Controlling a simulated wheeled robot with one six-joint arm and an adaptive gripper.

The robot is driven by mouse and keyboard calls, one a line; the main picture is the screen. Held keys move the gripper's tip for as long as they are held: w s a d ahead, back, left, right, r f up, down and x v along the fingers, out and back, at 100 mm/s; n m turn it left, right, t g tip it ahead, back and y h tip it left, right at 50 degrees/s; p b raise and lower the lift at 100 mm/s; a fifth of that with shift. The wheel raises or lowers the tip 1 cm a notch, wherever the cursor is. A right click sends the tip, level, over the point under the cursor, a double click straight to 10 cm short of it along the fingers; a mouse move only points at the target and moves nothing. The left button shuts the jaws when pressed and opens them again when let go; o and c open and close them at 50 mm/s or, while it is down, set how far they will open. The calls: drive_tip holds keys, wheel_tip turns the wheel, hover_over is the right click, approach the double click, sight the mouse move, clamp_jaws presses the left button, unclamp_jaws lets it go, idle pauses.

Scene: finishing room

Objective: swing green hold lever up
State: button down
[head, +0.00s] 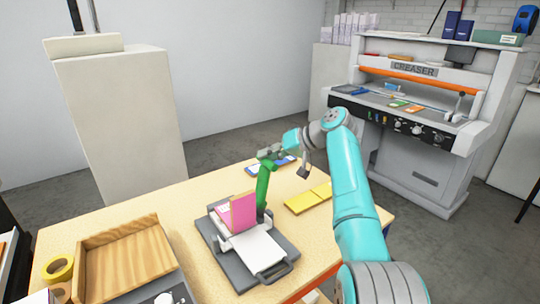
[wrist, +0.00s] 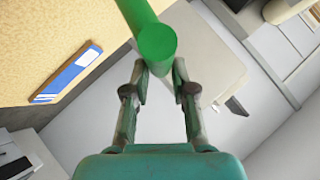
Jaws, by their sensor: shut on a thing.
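The green hold lever (head: 263,184) stands nearly upright on the grey device (head: 276,241) on the table. My gripper (head: 268,155) is at the lever's top end. In the wrist view the lever's round green end (wrist: 157,42) shows at the fingertips of my gripper (wrist: 159,70), which is shut on it. The device holds a pink sheet (head: 243,212) standing tilted and a white sheet (head: 255,247) lying flat.
A wooden tray (head: 86,262) and a yellow tape roll (head: 58,269) are at the table's left. A yellow pad (head: 307,198) lies right of the device; a blue item (head: 284,163) lies behind it. A creaser machine (head: 418,150) stands beyond.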

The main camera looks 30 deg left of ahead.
drive_tip(key=shift+f, duration=0.65)
drive_tip(key=c, duration=0.9)
unclamp_jaws()
drive_tip(key=shift+f, duration=0.1)
drive_tip(key=shift+c, duration=0.2)
drive_tip(key=v, duration=1.2)
drive_tip(key=shift+r, duration=0.3)
